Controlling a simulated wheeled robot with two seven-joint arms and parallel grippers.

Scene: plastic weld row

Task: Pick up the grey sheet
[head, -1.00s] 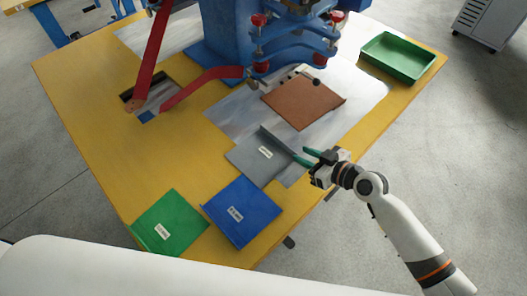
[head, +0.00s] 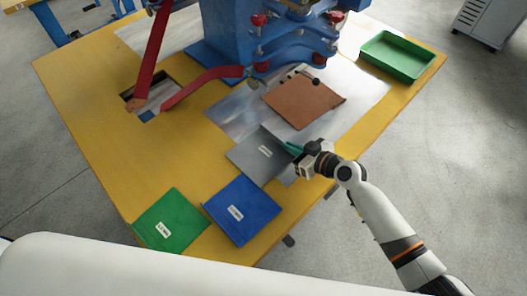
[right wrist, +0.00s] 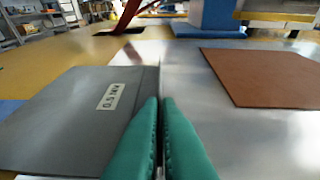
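The grey sheet (head: 252,161) lies on the front part of the shiny metal plate, with a small white label and a raised lip along its right edge. In the right wrist view the grey sheet (right wrist: 75,115) fills the left side. My right gripper (head: 290,148) is at that lip, coming from the right. Its green fingers (right wrist: 160,105) are close together, one on each side of the lip, and look shut on it. The fingers hide part of the lip. The sheet still lies on the plate. My left gripper is not in view.
A blue sheet (head: 241,212) and a green sheet (head: 171,220) lie in front on the yellow table (head: 90,110). A brown sheet (head: 301,103) lies behind, under the blue machine (head: 235,35) with red arms. A green tray (head: 397,56) stands at the back right.

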